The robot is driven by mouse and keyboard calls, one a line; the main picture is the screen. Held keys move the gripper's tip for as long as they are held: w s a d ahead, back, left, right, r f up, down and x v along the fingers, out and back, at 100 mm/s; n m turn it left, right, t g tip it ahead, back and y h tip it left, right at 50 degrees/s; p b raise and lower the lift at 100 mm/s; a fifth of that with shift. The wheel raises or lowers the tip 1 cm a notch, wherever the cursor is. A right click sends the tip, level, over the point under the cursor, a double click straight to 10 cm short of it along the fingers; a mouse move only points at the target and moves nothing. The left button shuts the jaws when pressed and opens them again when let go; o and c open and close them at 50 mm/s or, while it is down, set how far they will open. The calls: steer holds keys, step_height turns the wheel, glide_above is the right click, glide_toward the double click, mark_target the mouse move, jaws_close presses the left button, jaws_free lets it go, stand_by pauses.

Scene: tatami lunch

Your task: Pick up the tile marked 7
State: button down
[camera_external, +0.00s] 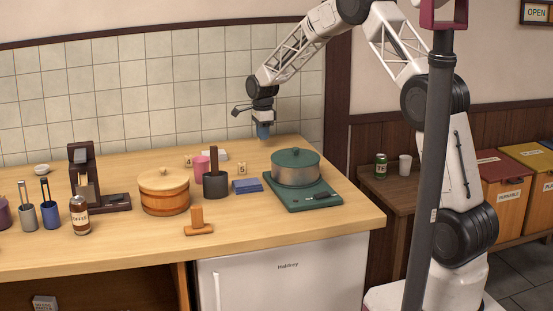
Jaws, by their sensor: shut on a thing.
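My gripper (263,133) hangs above the back of the wooden counter, behind and left of the green-lidded pot. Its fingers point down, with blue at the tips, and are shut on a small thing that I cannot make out. A tile marked 4 (188,161) stands behind the wooden tub. A tile marked 5 (241,169) stands right of the grey holder. I see no tile with a readable 7.
The pot (296,172) sits on a green board (302,199) at the counter's right. A blue block (247,186), a dark grey holder (215,184), a pink cup (201,168) and a wooden tub (164,195) stand left of it.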

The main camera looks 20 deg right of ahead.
steer(key=s+d, duration=0.1)
steer(key=s, duration=0.3)
steer(key=s+d, duration=0.1)
steer(key=s, duration=0.3)
steer(key=s+d+r, duration=0.1)
steer(key=s, duration=0.3)
steer(key=shift+d, duration=0.25)
steer(key=shift+s+r, duration=0.1)
